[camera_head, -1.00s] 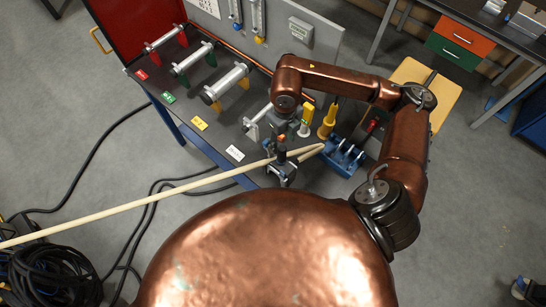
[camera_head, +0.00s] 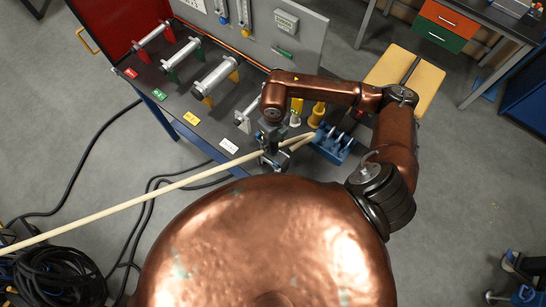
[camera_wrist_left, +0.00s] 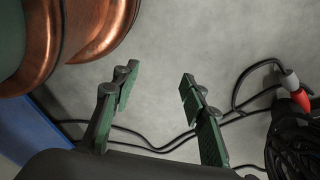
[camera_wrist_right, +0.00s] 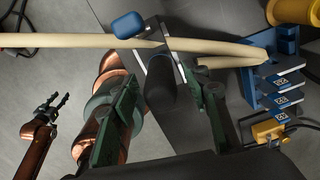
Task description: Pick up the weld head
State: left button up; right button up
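What looks like the weld head is a grey clamp-like body with an upright dark round handle (camera_wrist_right: 161,92). It sits on the long pale rod near the front edge of the bench. In the head view it is mostly hidden under my right gripper (camera_head: 269,140), with its lower grey part (camera_head: 277,160) showing. In the right wrist view my right gripper's green fingers stand open on either side of the handle, with gaps visible. My left gripper (camera_wrist_left: 160,88) is open and empty above the floor. It also shows at the left of the right wrist view (camera_wrist_right: 48,108).
The pale rod (camera_head: 130,204) runs from the lower left to a blue numbered rack (camera_head: 333,144). Yellow and white pieces (camera_head: 317,113) stand behind. Cylinders on stands (camera_head: 213,78) fill the bench's left side. Black cables (camera_head: 60,277) lie on the floor.

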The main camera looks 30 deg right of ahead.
jog(key=c, duration=0.8)
grip_shut()
pick_arm(q)
jog(key=shift+s, duration=0.75)
jog(key=shift+w, duration=0.15)
pick_arm(e)
jog(key=shift+r, duration=0.1)
